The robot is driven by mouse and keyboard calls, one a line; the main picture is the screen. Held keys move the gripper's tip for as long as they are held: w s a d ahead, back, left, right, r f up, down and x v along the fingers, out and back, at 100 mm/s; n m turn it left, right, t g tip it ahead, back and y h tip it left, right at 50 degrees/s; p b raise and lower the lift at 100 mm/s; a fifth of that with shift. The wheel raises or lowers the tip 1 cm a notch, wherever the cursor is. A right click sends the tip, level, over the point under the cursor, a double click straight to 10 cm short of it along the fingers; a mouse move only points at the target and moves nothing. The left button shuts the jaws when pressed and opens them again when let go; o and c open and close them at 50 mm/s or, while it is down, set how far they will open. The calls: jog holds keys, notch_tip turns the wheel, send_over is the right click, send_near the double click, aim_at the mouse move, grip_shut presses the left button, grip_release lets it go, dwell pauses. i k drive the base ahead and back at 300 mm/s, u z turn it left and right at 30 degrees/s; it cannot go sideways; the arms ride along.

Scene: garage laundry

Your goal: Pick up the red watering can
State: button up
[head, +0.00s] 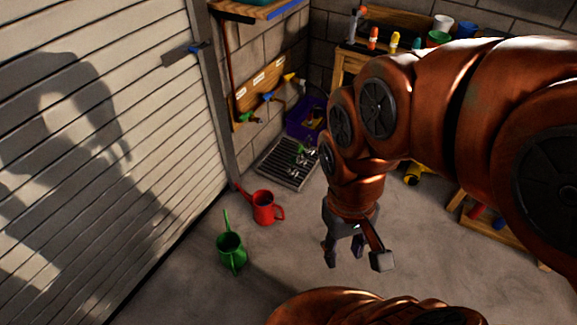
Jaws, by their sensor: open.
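The red watering can (264,209) stands upright on the concrete floor near the roller door. Its spout points to the upper left and its handle is on the right side. A green watering can (231,251) stands close by, lower and to the left of the red one. My gripper (357,258) points down, to the right of and lower in the picture than the red can. Its fingers are spread open with nothing between them, apart from both cans. How high it is above the floor is hard to tell.
A metal floor grate (285,163) lies behind the red can, with a purple container (306,122) beyond it. The roller door (90,150) closes off the left. A wooden bench with bottles and pots stands at the back right. Floor between gripper and red can looks clear.

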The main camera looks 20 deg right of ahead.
aim_at(262, 202)
jog(key=z, duration=1.4)
jog(key=i, duration=1.4)
jog(key=u, duration=2.9)
